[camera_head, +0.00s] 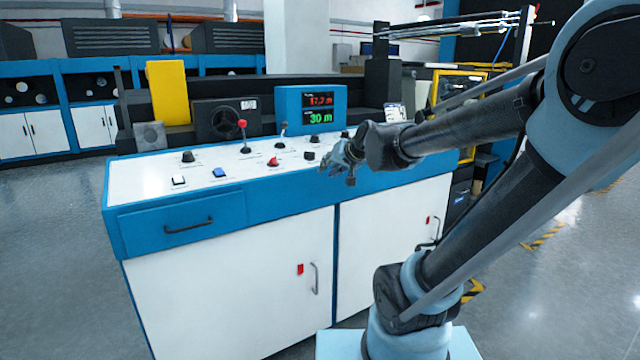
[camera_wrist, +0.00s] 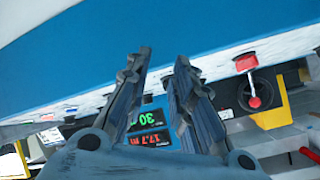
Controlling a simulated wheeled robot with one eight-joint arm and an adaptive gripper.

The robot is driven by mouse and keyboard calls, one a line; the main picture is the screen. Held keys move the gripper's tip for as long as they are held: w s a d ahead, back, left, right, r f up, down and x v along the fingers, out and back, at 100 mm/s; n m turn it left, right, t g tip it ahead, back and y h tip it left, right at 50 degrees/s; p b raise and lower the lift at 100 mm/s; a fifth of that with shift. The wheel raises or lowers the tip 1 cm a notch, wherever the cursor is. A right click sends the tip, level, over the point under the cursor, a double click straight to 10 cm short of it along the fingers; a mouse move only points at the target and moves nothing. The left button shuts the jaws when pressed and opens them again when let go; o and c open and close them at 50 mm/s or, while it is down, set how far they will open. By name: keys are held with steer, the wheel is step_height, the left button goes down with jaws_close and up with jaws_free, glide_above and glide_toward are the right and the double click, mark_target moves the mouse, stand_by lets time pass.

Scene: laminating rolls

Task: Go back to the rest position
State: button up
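My gripper (camera_head: 340,160) hangs at the end of my dark arm, in front of the right part of the control console (camera_head: 235,262) and near its top edge. In the wrist view my gripper (camera_wrist: 164,58) shows two dark fingers with a gap between the tips and nothing held. The console's blue front face (camera_wrist: 200,25) lies beyond the fingertips. Whether a fingertip touches the console cannot be told.
The console top carries a red-knobbed lever (camera_head: 242,123), a red button (camera_head: 273,161), a blue switch (camera_head: 220,172) and several black knobs. A blue display (camera_head: 310,108) with red and green digits stands behind. Grey floor (camera_head: 50,260) is clear at left.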

steer(key=s+d+f+g+h, duration=0.25)
steer(key=s+d+f, duration=0.2)
steer(key=d, duration=0.35)
steer(key=s+d+f+g+h, duration=0.1)
steer(key=s+d+f+h, duration=0.2)
steer(key=s+d, duration=0.4)
steer(key=s+f+g, duration=0.4)
steer(key=s+f, duration=0.7)
steer(key=s, duration=0.2)
steer(key=shift+s+d+n, duration=0.3)
steer(key=shift+d+n, duration=0.1)
steer(key=shift+d, duration=0.05)
steer(key=shift+g, duration=0.25)
steer(key=shift+w+f, duration=0.15)
steer(key=shift+w, duration=0.35)
